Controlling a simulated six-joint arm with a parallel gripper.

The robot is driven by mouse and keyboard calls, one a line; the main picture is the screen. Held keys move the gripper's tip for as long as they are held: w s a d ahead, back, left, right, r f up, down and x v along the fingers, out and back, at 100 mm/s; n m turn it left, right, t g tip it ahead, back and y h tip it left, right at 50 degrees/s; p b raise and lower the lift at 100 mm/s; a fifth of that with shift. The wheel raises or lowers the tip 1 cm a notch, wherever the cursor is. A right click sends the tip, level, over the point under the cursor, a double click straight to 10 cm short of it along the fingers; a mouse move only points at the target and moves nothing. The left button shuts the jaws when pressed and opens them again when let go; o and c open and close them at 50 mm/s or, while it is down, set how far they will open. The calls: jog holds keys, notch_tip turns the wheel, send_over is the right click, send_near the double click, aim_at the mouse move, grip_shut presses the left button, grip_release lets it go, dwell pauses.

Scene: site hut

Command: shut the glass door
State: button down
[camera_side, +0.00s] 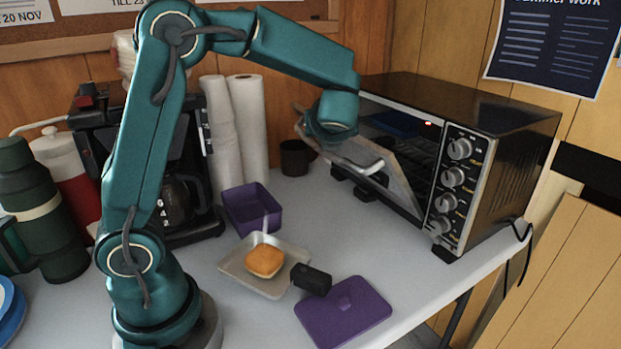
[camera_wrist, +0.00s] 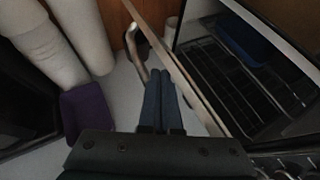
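The toaster oven (camera_side: 500,170) stands at the back right with its glass door (camera_side: 395,165) partly open, tilted outward. In the wrist view the door (camera_wrist: 185,75) shows nearly edge-on, running diagonally, with the open oven cavity (camera_wrist: 245,80) to its right. The pale door handle (camera_side: 355,166) is on its outer side. My gripper (camera_wrist: 160,75) has its fingers together and empty, on the outer side of the door, close to the handle. Whether the fingers touch the door I cannot tell. In the side view the door and wrist largely hide the fingers.
Inside the oven are wire racks and a blue item (camera_wrist: 245,40). Paper rolls (camera_side: 248,125) and a dark cup (camera_side: 295,158) stand behind.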

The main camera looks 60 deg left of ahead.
jog(key=shift+w+r, duration=0.55)
jog(key=shift+w, duration=0.35)
jog(key=shift+w+r, duration=0.55)
jog(key=shift+w, duration=0.3)
jog(key=w+r, duration=0.2)
jog(key=w, duration=0.3)
jog(key=shift+w, duration=0.4)
jog(key=shift+s, duration=0.1)
jog(key=shift+s+r, duration=0.3)
jog(key=shift+s, duration=0.85)
jog(key=shift+s+r, duration=0.35)
jog(key=shift+s, duration=0.8)
jog(key=shift+s+r, duration=0.3)
jog(key=shift+s, duration=0.85)
jog(key=shift+r, duration=0.1)
